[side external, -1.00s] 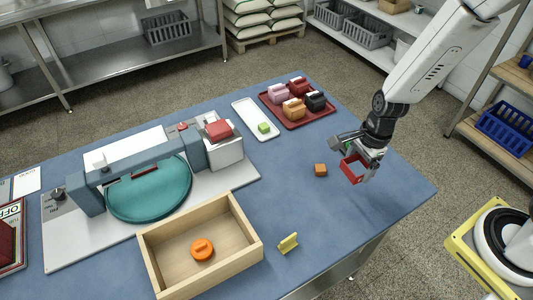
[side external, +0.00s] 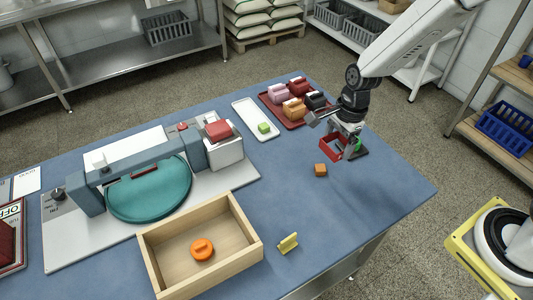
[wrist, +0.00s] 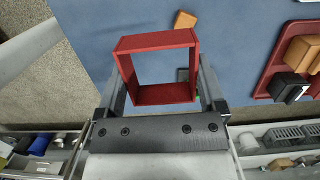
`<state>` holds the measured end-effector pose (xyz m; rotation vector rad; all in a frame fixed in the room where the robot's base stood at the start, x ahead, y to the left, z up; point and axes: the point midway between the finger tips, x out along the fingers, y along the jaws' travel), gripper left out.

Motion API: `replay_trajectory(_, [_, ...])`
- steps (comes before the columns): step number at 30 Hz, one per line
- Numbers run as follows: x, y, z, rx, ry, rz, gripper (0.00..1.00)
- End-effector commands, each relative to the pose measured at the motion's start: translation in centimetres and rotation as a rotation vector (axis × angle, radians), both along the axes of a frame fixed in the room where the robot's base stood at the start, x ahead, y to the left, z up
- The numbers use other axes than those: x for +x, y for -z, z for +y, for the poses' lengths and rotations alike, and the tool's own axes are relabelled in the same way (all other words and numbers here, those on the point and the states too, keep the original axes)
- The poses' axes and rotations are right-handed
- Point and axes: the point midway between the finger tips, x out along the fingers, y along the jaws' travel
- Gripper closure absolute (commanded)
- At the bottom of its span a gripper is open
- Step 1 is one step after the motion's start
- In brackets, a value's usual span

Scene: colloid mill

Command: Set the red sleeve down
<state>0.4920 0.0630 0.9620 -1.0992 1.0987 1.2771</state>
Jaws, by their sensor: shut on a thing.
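The red sleeve (side external: 329,153) is a hollow, square, open-ended frame. My gripper (side external: 343,134) is shut on it at the far right part of the blue table. In the wrist view my gripper's fingers (wrist: 163,84) lie at the left and right sides of the sleeve (wrist: 163,94), and the blue table shows through its opening. The sleeve appears held above the table; the exact gap cannot be told. A dark flat base (side external: 359,153) with a green part (side external: 357,144) shows just right of the sleeve, partly hidden by my gripper.
A small orange-brown block (side external: 320,170) lies in front of the sleeve. A dark red tray (side external: 315,118) with several blocks is behind it. A white tray (side external: 249,112) with a green block, a wooden box (side external: 148,235) and a yellow piece (side external: 288,243) lie leftward. The right front tabletop is clear.

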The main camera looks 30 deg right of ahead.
Motion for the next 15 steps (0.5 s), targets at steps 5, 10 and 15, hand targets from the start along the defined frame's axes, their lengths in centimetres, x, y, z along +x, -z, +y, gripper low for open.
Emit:
replay_trajectory(5, [0.3, 0.2, 0.0, 0.0, 0.0, 0.001, 0.64])
replay_trajectory(10, [1.7, 0.8, 0.2, 0.0, 0.0, 0.001, 0.64])
replay_trajectory(15, [3.8, 1.8, 0.5, 0.0, -0.001, 0.0, 0.64])
